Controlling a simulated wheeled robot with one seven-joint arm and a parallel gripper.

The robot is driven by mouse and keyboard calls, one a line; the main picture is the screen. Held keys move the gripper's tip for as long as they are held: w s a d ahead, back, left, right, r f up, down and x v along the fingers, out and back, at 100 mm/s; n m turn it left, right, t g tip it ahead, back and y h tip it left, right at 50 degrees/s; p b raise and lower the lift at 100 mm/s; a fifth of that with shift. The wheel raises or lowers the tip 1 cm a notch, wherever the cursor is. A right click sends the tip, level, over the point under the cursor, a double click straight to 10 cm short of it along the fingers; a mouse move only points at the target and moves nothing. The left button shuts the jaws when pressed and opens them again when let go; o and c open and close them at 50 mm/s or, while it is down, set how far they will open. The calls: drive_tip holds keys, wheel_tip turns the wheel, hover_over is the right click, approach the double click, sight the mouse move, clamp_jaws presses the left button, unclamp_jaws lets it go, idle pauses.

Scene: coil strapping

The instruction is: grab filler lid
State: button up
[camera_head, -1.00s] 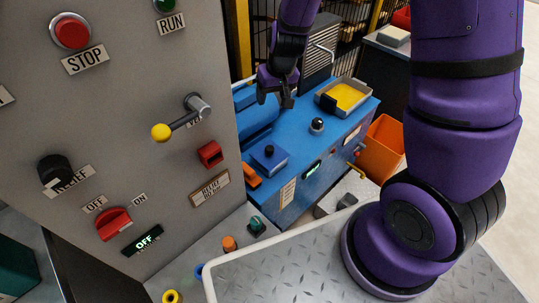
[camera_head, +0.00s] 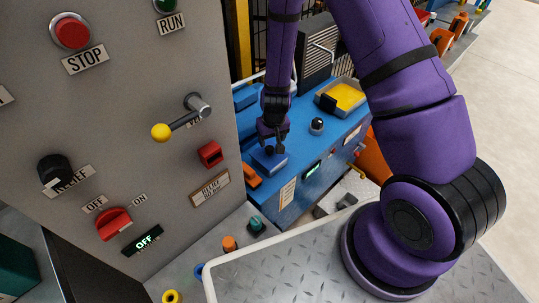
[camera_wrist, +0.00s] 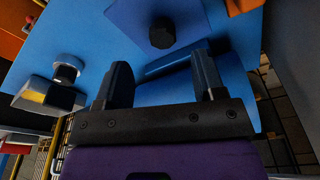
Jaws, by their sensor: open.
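The filler lid (camera_head: 274,164) is a dark blue square plate with a black knob (camera_head: 269,150) on top of the blue machine. In the wrist view the lid (camera_wrist: 190,18) and its faceted black knob (camera_wrist: 162,33) show at the top, roughly in line with the gap between my fingers. My gripper (camera_head: 273,146) hangs just above the lid in the head view, pointing down. Its two fingers (camera_wrist: 163,78) are apart with nothing between them. The knob looks clear of the fingertips, and the exact height gap cannot be told.
The blue machine top (camera_head: 300,145) also carries a black ball on a light base (camera_head: 317,125) and a yellow-filled tray (camera_head: 345,97). An orange part (camera_head: 251,176) sits by the lid's left side. The grey control panel (camera_head: 130,130) stands close on the left.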

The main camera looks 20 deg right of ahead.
sight(270, 148)
drive_tip(key=shift+w+a+f, duration=0.1)
drive_tip(key=shift+w+f, duration=0.05)
drive_tip(key=shift+f, duration=0.9)
drive_tip(key=shift+w+a+f, duration=0.1)
drive_tip(key=shift+w+f, duration=0.1)
drive_tip(key=shift+f, duration=0.9)
drive_tip(key=shift+w+f, duration=0.15)
drive_tip(key=shift+f, duration=0.9)
drive_tip(key=shift+c, duration=0.2)
drive_tip(key=c, duration=1)
